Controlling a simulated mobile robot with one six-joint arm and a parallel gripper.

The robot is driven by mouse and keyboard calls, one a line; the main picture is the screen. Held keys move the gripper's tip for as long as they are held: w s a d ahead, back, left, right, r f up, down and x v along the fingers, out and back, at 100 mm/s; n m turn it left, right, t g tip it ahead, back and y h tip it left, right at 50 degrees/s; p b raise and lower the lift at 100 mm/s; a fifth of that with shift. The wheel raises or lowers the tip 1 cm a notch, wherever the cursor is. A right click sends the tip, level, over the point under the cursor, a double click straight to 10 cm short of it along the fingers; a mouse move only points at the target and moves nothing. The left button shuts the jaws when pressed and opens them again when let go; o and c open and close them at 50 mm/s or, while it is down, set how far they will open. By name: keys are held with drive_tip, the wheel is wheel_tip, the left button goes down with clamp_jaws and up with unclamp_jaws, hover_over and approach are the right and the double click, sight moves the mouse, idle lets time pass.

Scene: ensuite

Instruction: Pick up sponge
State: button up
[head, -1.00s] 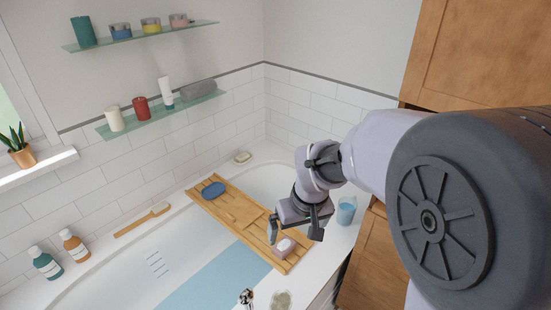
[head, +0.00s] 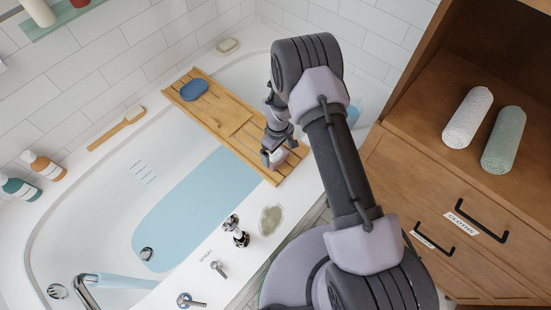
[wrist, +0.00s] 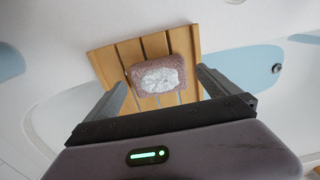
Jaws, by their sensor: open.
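The sponge (wrist: 161,76) is a pinkish-brown block with a white, foam-like patch on top. It lies near the front end of the wooden bath tray (head: 214,111); in the head view the sponge (head: 277,159) is partly hidden by my gripper. My gripper (head: 272,151) is low over that end of the tray. In the wrist view my gripper (wrist: 160,80) is open, with one finger on each side of the sponge and a gap on both sides. I cannot tell how far the fingertips are above the tray.
A blue oval dish (head: 194,90) sits at the tray's far end. Rolled towels (head: 467,118) lie in the cabinet.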

sight(278, 157)
drive_tip(key=f+b, duration=0.1)
drive_tip(key=f, duration=0.1)
drive_tip(key=f+b, duration=0.1)
drive_tip(key=f, duration=0.2)
drive_tip(key=shift+d+f+b, duration=0.2)
drive_tip(key=shift+f+b, duration=0.05)
drive_tip(key=shift+b, duration=0.1)
drive_tip(key=shift+r, duration=0.15)
drive_tip(key=c, duration=1.1)
drive_tip(key=shift+o, duration=0.2)
drive_tip(key=shift+r, duration=0.1)
wheel_tip(278, 157, up, 4)
drive_tip(key=p, duration=0.2)
drive_tip(key=shift+s+p, duration=0.15)
drive_tip(key=shift+p, duration=0.15)
drive_tip(key=s+p, duration=0.3)
drive_tip(key=s, duration=1.2)
drive_tip(key=shift+s+r+p, duration=0.3)
drive_tip(key=shift+r+p, duration=0.1)
